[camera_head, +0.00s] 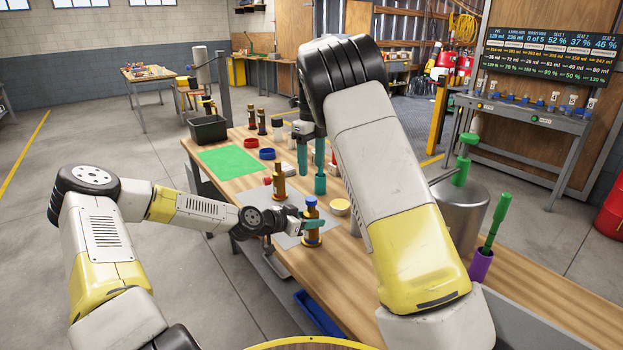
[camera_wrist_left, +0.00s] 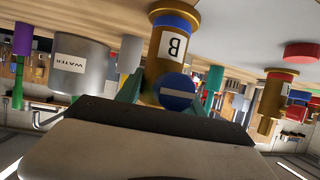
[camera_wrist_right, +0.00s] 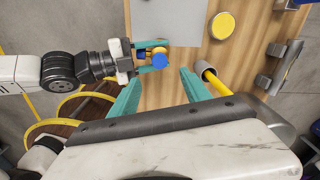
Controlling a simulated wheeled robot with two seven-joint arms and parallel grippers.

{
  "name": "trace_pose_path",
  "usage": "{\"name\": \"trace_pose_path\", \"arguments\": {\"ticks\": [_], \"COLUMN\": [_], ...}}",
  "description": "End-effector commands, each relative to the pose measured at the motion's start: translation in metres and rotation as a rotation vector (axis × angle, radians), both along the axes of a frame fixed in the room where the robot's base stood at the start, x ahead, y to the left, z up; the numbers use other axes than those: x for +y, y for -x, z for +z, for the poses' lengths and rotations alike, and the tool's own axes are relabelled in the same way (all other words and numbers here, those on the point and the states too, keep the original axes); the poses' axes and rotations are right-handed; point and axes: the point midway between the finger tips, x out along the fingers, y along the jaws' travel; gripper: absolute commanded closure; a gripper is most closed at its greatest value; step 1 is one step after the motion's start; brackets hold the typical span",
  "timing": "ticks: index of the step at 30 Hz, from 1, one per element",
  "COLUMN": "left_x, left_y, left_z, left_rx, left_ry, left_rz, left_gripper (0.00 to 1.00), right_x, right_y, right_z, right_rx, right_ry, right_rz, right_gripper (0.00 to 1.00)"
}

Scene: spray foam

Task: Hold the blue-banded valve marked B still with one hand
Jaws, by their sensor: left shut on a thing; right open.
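The brass valve with blue bands and a blue cap (camera_head: 311,228) stands upright on a grey mat at the near edge of the workbench. In the left wrist view, upside down, its white label reads B (camera_wrist_left: 174,46). My left gripper (camera_head: 308,223) comes in from the left, shut on this valve near its top, one teal finger on each side. In the right wrist view the blue cap (camera_wrist_right: 160,60) shows between those fingers. My right gripper (camera_head: 311,158) is above the bench, beyond the valve; its teal fingers (camera_wrist_right: 160,92) are apart with nothing between them.
A red-banded brass valve (camera_head: 279,184) stands behind the held one. A yellow-topped tub (camera_head: 340,207) is to its right. A purple cup (camera_head: 480,266) holds a green tool. The green mat (camera_head: 235,160) is bare.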

Motion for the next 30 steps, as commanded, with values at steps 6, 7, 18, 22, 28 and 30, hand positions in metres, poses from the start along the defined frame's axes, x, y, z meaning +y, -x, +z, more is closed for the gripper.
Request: {"name": "trace_pose_path", "arguments": {"ticks": [6,7,18,22,28,30], "left_x": [0.0000,0.0000,0.0001,0.0001,0.0030,0.0082], "left_y": [-0.0005,-0.0005,-0.0005,-0.0003,0.0018,0.0061], "left_z": [0.0007,0.0007,0.0006,0.0004,0.0016,0.0044], "left_rx": [-0.002,-0.002,-0.002,-0.001,0.000,-0.001], "left_ry": [0.000,0.000,0.000,0.000,0.000,-0.001], "left_rz": [0.001,0.001,0.001,0.001,0.001,0.001], "left_gripper": [1.00,1.00,0.30,0.30,0.30,0.30], "right_x": [-0.0001,-0.0001,-0.0001,-0.0001,0.0000,0.0001], "right_y": [-0.0001,-0.0001,0.0001,0.0001,0.0001,0.0001], "right_z": [0.0137,0.0140,0.0136,0.0135,0.0134,0.0134], "right_rx": [0.000,0.000,0.000,0.000,0.000,0.000], "right_ry": [0.000,0.000,0.000,0.000,0.000,0.000], "right_rz": [0.000,-0.001,-0.001,-0.001,-0.001,-0.001], "right_gripper": [0.44,0.44,0.44,0.44,0.44,0.44]}}
